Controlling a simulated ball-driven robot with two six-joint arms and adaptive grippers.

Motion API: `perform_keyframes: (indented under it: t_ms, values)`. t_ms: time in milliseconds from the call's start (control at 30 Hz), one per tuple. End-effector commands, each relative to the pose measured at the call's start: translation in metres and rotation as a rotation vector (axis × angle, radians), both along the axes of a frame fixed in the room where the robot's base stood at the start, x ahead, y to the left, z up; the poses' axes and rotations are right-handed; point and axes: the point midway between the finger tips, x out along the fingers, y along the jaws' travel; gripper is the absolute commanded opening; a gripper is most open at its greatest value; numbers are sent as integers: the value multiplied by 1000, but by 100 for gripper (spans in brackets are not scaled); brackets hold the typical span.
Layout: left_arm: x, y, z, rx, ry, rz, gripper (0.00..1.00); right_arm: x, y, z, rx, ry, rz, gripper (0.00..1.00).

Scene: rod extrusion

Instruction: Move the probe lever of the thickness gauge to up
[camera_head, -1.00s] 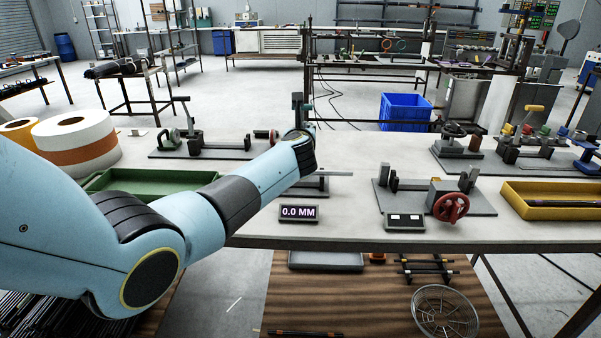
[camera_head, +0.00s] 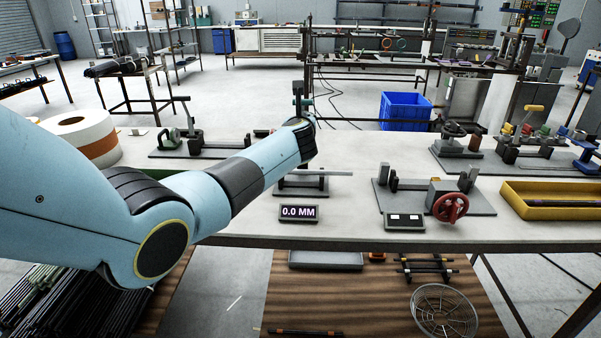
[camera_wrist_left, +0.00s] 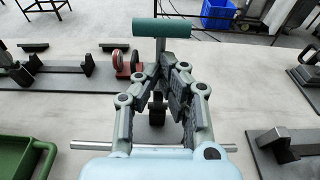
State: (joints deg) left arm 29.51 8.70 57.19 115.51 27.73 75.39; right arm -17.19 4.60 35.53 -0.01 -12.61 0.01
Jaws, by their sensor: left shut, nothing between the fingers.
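The thickness gauge stands mid-table, with its display (camera_head: 299,212) reading 0.0 MM and its base (camera_head: 305,190) partly behind my left arm. A metal rod (camera_head: 338,173) lies across it; it also crosses the left wrist view (camera_wrist_left: 90,145). In the left wrist view a teal T-shaped lever handle (camera_wrist_left: 178,27) stands just beyond my left gripper (camera_wrist_left: 166,68), its bar lying crosswise. The fingers are shut with nothing between them, close to the lever's stem; contact is unclear. In the head view my wrist hides the fingers, with a dark upright piece above it.
A red-wheeled device (camera_head: 450,207) stands right of the gauge, and a yellow tray (camera_head: 555,208) lies farther right. Another fixture (camera_head: 190,150) is behind left. A large tape roll (camera_head: 85,135) sits at left. Bare tabletop (camera_head: 370,150) lies behind the gauge.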

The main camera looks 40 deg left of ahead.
Motion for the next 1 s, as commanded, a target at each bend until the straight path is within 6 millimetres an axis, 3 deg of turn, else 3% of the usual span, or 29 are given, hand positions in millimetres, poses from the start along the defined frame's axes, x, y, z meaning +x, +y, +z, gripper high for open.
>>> perform_keyframes:
  t_ms: [600, 1000]
  values:
    - [-3, -2, -14, -2, 1, 0, 0, 0, 0, -9, 0, 0, 0, 0]
    - [-36, -22, -3, -2, 3, -1, 0, 0, 0, 26, 0, -1, 0, 0]
